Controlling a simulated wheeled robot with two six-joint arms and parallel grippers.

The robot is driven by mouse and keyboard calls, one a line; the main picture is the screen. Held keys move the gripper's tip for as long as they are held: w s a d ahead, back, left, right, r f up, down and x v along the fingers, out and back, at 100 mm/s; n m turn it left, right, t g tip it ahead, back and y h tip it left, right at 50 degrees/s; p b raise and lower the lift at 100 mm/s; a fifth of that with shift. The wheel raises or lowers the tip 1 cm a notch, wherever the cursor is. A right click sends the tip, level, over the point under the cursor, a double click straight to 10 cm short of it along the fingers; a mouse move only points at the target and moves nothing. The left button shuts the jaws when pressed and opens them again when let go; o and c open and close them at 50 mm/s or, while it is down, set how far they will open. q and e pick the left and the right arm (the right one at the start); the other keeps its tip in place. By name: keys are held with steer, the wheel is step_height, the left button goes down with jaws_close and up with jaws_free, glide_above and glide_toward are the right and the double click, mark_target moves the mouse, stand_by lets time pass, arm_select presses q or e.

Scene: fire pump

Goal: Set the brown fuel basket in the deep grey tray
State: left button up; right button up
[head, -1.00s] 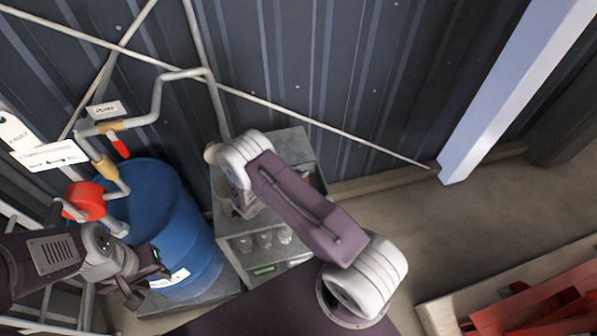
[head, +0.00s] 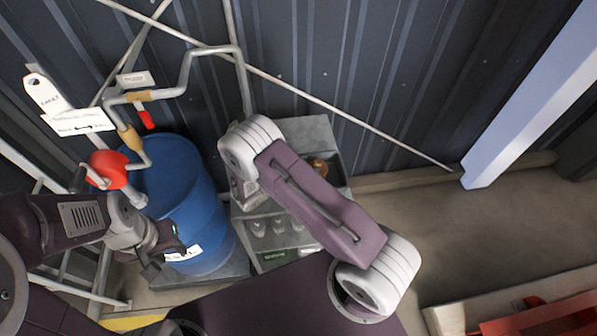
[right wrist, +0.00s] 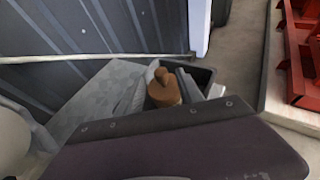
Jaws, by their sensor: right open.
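The brown fuel basket (head: 319,167) shows beside my right arm, within the dark opening of the deep grey tray (head: 334,163) on the cabinet. In the right wrist view the basket (right wrist: 163,92) stands upright with a knob on top, and the tray's dark rim (right wrist: 206,76) shows beyond it. My right gripper (right wrist: 161,88) is open, with a grey finger on each side of the basket. The basket's lower part is hidden, so I cannot tell whether it rests on the tray floor. My left gripper (head: 166,260) is open and empty in front of the blue barrel.
The grey cabinet (head: 305,130) stands against the corrugated wall, with glass jars (head: 277,226) on its lower shelf. The blue barrel (head: 170,185), pipes and a red valve part (head: 108,169) are at left. The floor at right is clear up to a red-filled pallet (head: 520,312).

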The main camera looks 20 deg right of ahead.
steer(key=s+a+r+m+g+y+b, duration=0.1)
steer(key=s+a+r+m+g+y, duration=0.2)
steer(key=s+m+y, duration=0.5)
steer(key=s+a+r+m+g+y, duration=0.1)
steer(key=s+a+r+m+y, duration=0.3)
steer(key=s+m, duration=0.8)
steer(key=w+f+m+b, duration=0.2)
steer(key=w+f+b, duration=0.1)
steer(key=f+b, duration=0.4)
steer(key=shift+w+d+m+y+b, duration=0.2)
steer(key=shift+d+m+y+b, duration=0.1)
steer(key=shift+d+m+b, duration=0.15)
